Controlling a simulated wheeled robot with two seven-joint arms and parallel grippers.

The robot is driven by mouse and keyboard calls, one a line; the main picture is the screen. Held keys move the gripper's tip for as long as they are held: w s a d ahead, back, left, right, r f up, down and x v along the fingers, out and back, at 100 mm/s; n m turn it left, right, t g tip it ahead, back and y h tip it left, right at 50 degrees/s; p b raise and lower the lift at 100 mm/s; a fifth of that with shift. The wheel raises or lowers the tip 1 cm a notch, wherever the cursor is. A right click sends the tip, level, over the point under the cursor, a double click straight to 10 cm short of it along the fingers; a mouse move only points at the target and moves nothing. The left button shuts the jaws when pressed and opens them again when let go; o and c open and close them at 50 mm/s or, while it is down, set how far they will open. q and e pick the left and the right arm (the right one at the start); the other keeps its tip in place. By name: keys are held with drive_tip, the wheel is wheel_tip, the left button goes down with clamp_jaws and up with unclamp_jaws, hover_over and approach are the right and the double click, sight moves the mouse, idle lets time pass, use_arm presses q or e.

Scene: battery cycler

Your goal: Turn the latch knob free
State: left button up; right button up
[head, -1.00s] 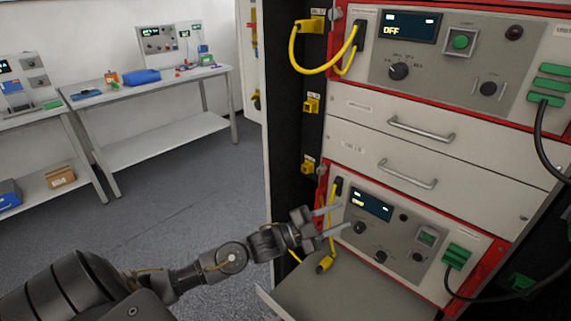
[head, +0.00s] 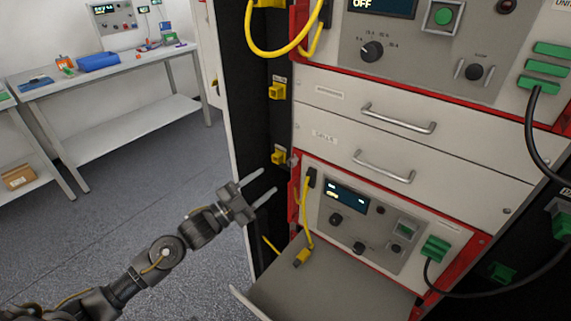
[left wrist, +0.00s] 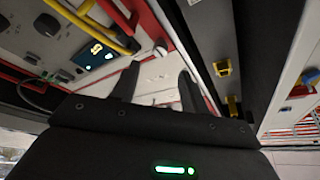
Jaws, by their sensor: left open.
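A small round knob (head: 293,161) sits at the upper left edge of the lower unit's red frame (head: 293,200); it looks like the latch knob, though no label on it is readable. In the left wrist view a small round knob (left wrist: 160,48) shows just beyond the fingertips, beside the red edge. My left gripper (head: 273,182) is open and empty, its fingers pointing toward the rack's left post, a little left of and below the knob. Its fingers also show in the left wrist view (left wrist: 158,72). My right gripper is not in view.
A yellow cable (head: 306,215) hangs from the lower unit's left side to its yellow plug (head: 302,257) by the grey shelf (head: 330,290). Drawers with handles (head: 398,118) lie above. Yellow sockets (head: 278,91) line the dark post. Open floor lies left.

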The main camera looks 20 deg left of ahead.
sight(289, 165)
use_arm(q)
drive_tip(key=p+x, duration=0.2)
drive_tip(key=x, duration=0.5)
drive_tip(key=shift+w+d+r, duration=0.1)
drive_tip(key=shift+w, duration=0.15)
drive_tip(key=shift+w+d+r, duration=0.1)
drive_tip(key=shift+w+d, duration=0.3)
drive_tip(key=shift+w, duration=0.05)
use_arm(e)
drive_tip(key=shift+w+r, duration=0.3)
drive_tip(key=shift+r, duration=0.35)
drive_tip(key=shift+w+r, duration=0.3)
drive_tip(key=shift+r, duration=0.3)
use_arm(q)
drive_tip(key=shift+c, duration=0.5)
clamp_jaws()
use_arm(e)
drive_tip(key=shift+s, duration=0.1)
